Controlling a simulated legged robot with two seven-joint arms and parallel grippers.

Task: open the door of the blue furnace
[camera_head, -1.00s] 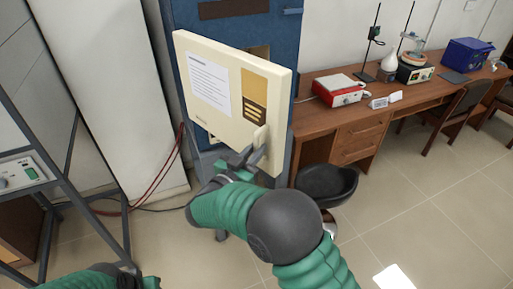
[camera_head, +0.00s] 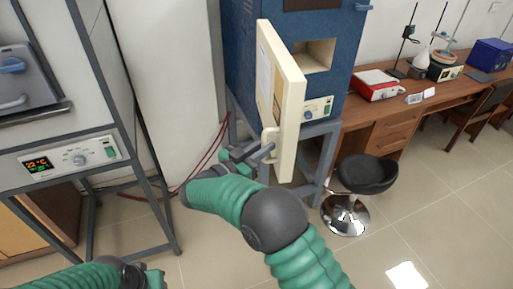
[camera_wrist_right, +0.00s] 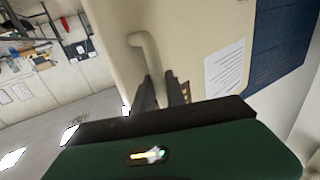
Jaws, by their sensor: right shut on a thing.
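The blue furnace (camera_head: 240,60) stands on a grey frame at the upper middle of the head view. Its cream door (camera_head: 288,110) is swung wide open and seen nearly edge-on, with the square chamber opening (camera_head: 316,56) showing behind it. My right gripper (camera_head: 266,153) is shut on the cream door handle (camera_head: 270,138). In the right wrist view the two dark fingers (camera_wrist_right: 162,92) lie on either side of the bent handle (camera_wrist_right: 146,58), and the door's label sheet (camera_wrist_right: 224,70) shows beside it. My left arm shows at the bottom left; its fingers are not clearly visible.
A grey furnace (camera_head: 25,75) on a metal frame stands at the left. A black stool (camera_head: 366,174) stands right of the blue furnace, before a wooden desk (camera_head: 395,130) with lab equipment. Red cables (camera_head: 200,160) run behind. The floor at the lower right is clear.

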